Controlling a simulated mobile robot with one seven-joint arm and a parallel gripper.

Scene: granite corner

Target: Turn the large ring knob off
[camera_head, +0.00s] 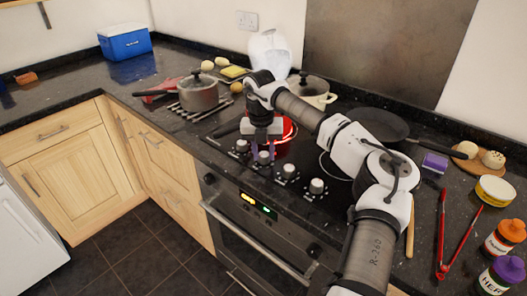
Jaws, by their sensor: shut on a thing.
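A row of several silver knobs runs along the front edge of the black hob (330,207). Knob markings are too small to read.
A lidded saucepan (198,95) stands left of my gripper. A pale pot (312,91) and a dark frying pan (378,126) stand behind my arm. Red tongs (442,240) and jars (503,236) lie right. The oven (265,235) is below, with floor in front.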

